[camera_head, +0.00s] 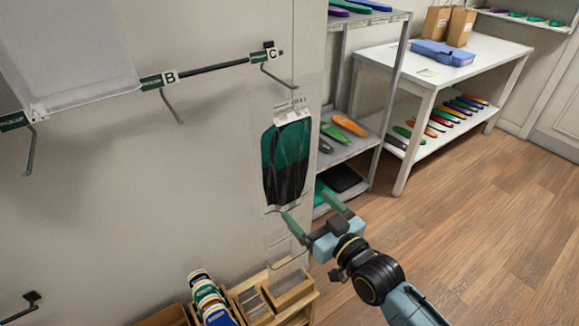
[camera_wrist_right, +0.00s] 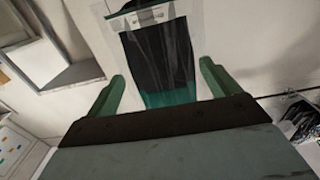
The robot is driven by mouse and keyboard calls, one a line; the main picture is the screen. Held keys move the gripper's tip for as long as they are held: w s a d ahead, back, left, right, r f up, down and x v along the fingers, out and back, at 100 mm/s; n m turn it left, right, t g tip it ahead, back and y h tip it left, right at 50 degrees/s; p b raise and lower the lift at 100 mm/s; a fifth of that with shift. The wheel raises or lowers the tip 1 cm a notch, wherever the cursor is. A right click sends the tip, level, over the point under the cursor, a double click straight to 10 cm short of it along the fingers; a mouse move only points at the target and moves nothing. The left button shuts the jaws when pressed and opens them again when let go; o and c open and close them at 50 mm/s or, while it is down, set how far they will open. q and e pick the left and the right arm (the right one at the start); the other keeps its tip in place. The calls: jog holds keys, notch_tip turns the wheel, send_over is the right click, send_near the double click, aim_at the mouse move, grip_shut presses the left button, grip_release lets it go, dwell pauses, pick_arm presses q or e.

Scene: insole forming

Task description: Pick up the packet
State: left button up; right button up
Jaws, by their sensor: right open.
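The packet (camera_head: 287,160) is a clear bag with a white label strip and green-and-black insoles inside. It hangs upright against the wall, below the hook marked C (camera_head: 277,75); its clear top is too faint to tell exactly how it sits on the hook. My right gripper (camera_head: 313,208) is open at the packet's lower end, its green fingers spread. In the right wrist view the packet (camera_wrist_right: 160,60) appears between and beyond the two fingers (camera_wrist_right: 164,88), with no clear contact. My left gripper is out of view.
Hook B (camera_head: 172,105) and another hook (camera_head: 30,150) are on the wall rail, with a clear bag (camera_head: 65,50) at left. Below stands a wooden box rack (camera_head: 285,285) with packets. A grey shelf (camera_head: 350,150) and white table (camera_head: 490,50) stand right. Floor is clear at right.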

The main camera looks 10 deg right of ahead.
aim_at(292, 188)
jog(key=shift+f+b+x, duration=0.1)
jog(key=shift+b+x, duration=0.3)
jog(key=shift+x, duration=1.25)
jog(key=shift+f+b+x, duration=0.15)
jog(key=shift+b+x, duration=0.2)
jog(key=shift+x, duration=1.35)
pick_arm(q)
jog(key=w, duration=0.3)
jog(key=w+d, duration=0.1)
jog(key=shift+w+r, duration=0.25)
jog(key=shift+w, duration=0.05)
pick_arm(e)
jog(key=shift+d, duration=0.2)
jog(key=c, duration=1.1)
jog(key=shift+r, duration=0.2)
